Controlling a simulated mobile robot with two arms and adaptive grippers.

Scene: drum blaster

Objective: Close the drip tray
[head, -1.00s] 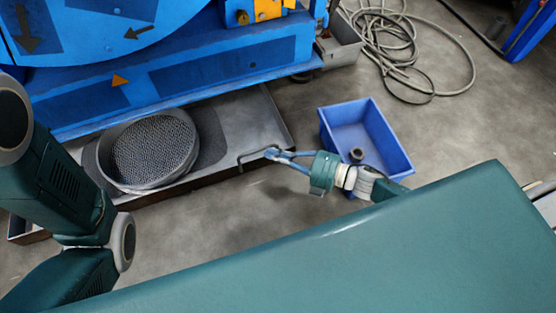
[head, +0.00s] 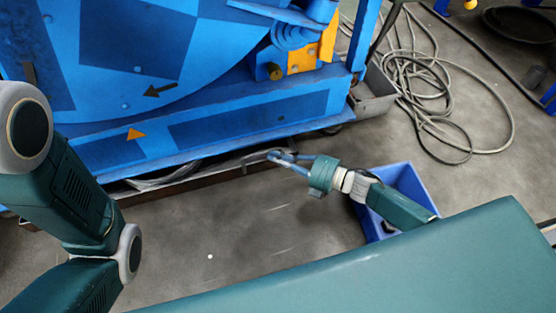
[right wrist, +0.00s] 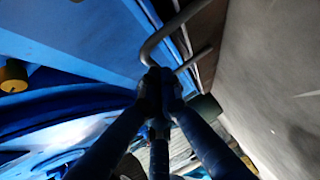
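The drip tray (head: 190,187) lies low under the blue machine's lower edge. Only a narrow strip of it shows, with its brown front wall; the rest is hidden beneath the machine. Its grey bent-bar handle (head: 246,161) sticks out at the front, and the bar also shows in the right wrist view (right wrist: 172,35). My right gripper (head: 276,156) is at the handle. In the right wrist view its fingertips (right wrist: 160,82) are together over the bar, seemingly shut on it. My left arm comes in at the left, but its gripper is out of view.
The blue machine (head: 245,122) stands over the tray. A blue bin (head: 412,180) sits on the floor beside my right arm, partly hidden by it. A grey hose coil (head: 435,85) lies at upper right. Bare floor (head: 200,235) lies in front of the tray.

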